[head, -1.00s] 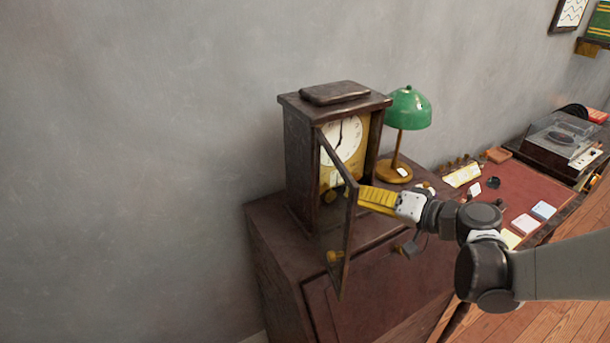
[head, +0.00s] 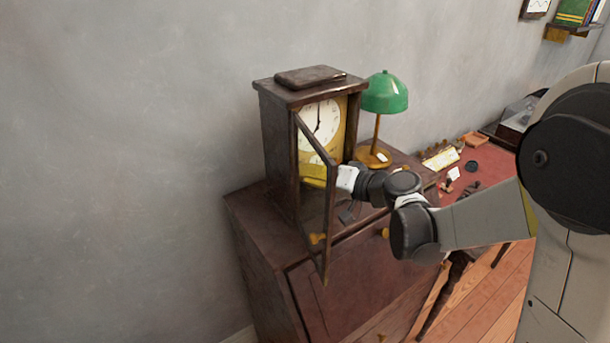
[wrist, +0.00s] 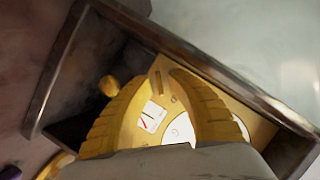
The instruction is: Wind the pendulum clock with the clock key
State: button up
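The pendulum clock (head: 276,135) is a dark wooden case with a white dial (head: 320,125) on a brass plate. Its glazed door (head: 316,205) stands open towards me. My gripper (head: 314,172) reaches in behind the door, below the dial, its yellow fingers partly seen through the glass. In the wrist view my gripper (wrist: 159,74) has its fingertips apart before the brass plate (wrist: 190,85). A thin brass piece (wrist: 158,86) and a white tag with a red mark (wrist: 152,117) show between the fingers. A round brass bob (wrist: 109,86) lies left. I cannot make out the clock key for certain.
The clock stands on a dark wooden cabinet (head: 252,215). A green lamp (head: 384,92) stands close on its right. A red desk top (head: 488,165) with small items lies further right. The door edge is close to my gripper.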

grip_shut()
jog(key=shift+b, duration=0.3)
jog(key=m+y+b, duration=0.1)
jog(key=m+b, duration=0.1)
jog(key=m, duration=0.1)
jog(key=shift+f+y+b, duration=0.25)
jog(key=shift+y+b, duration=0.1)
jog(key=shift+y, duration=0.05)
jog(key=m+y+b, duration=0.1)
jog(key=m+b, duration=0.1)
jog(key=m, duration=0.1)
jog(key=shift+y, duration=0.3)
jog(key=shift+m+t+b, duration=0.5)
jog(key=shift+m+b, duration=0.25)
jog(key=shift+m, duration=0.35)
jog(key=shift+r+y, duration=0.1)
jog(key=shift+y, duration=0.2)
jog(key=shift+o, duration=1.8)
grip_release()
